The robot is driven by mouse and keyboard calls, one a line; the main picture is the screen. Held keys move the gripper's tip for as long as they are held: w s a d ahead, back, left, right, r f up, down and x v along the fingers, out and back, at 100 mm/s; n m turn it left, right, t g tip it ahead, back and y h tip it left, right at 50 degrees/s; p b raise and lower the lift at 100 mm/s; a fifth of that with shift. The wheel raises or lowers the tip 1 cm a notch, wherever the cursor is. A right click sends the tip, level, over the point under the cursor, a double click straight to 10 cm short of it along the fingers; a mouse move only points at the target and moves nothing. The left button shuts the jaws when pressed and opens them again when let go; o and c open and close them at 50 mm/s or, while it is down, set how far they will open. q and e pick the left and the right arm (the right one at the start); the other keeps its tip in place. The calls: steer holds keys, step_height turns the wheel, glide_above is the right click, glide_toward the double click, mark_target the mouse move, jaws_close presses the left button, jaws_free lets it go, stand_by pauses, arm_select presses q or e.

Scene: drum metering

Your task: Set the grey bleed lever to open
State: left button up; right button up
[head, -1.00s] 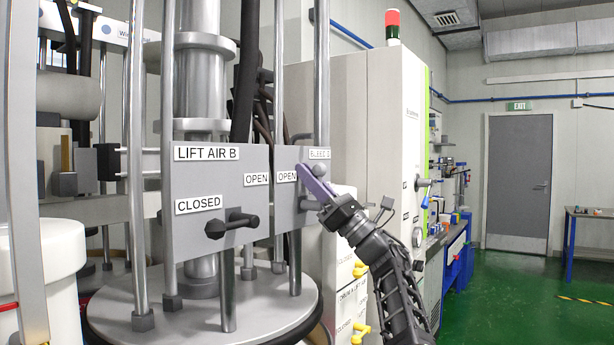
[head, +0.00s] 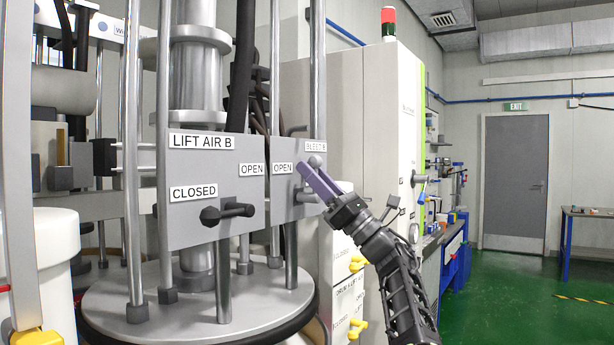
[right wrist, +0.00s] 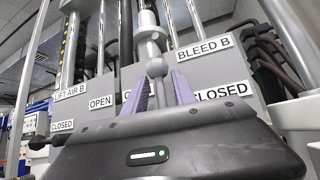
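The bleed panel (head: 285,205) is a grey plate with a "BLEED B" label at its top right and an "OPEN" label at its left. The grey bleed lever shows as a rounded knob (head: 316,160) beside my right gripper (head: 308,174). In the right wrist view the lever's ball (right wrist: 157,68) lies in the gap between the two purple fingertips (right wrist: 160,88). The fingers are apart, and I cannot tell whether they touch it. The "CLOSED" label (right wrist: 220,91) is right of the fingers; the left finger partly hides the "OPEN" label. My left gripper is out of view.
Left of the bleed panel is the "LIFT AIR B" panel (head: 200,150) with a black lever (head: 226,213) near "CLOSED". Vertical metal posts and dark hoses stand close around the panels. A white cabinet (head: 350,110) stands behind my right arm.

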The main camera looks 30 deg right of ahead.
steer(key=b+v, duration=0.3)
steer(key=v, duration=0.2)
steer(key=shift+s+d+f+b, duration=0.2)
steer(key=shift+b, duration=0.15)
